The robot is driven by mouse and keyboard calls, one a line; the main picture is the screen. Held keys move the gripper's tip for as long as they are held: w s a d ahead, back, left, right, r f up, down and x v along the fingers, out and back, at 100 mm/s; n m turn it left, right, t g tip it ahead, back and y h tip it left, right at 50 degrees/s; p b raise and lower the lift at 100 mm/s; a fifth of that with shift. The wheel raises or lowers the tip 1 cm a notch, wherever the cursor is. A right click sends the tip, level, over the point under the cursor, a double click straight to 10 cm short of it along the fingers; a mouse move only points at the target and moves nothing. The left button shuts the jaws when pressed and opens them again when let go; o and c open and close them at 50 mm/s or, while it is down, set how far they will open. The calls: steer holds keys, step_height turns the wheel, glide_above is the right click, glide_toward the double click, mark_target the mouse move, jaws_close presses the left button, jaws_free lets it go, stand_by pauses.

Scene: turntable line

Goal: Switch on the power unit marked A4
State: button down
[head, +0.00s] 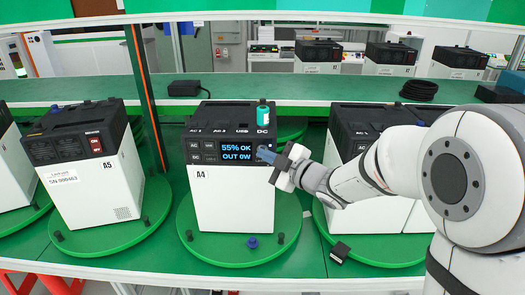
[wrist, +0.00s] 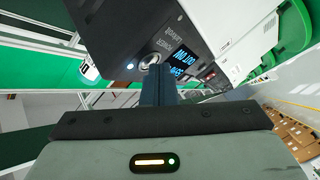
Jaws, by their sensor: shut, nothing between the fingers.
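The power unit marked A4 (head: 235,208) stands upright on a green round turntable in the middle of the head view. Its display (head: 236,152) is lit and reads "55% OK" and "OUT 0W". My gripper (head: 264,154) is shut and empty, its tips at the upper front face just right of the display. In the wrist view the unit's dark face (wrist: 118,25) shows the lit display (wrist: 183,62), a round metal-ringed button (wrist: 150,60) and a small white light (wrist: 130,66). My fingertips (wrist: 156,70) are at the button; whether they touch it I cannot tell.
Unit A5 (head: 95,190) stands on a turntable to the left. Another unit (head: 352,120) is on the right, partly behind my arm. A small teal-and-white object (head: 263,113) sits on top of A4. An orange-edged post (head: 146,95) rises behind, left of A4.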

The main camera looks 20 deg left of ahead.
steer(key=shift+s, duration=0.1)
steer(key=shift+s+d+b, duration=0.2)
steer(key=shift+s+b, duration=0.25)
steer(key=shift+s, duration=0.2)
steer(key=s, duration=0.2)
steer(key=s+d+b, duration=0.1)
steer(key=s, duration=0.2)
stand_by(0.4)
steer(key=shift+w+d, duration=0.1)
stand_by(0.4)
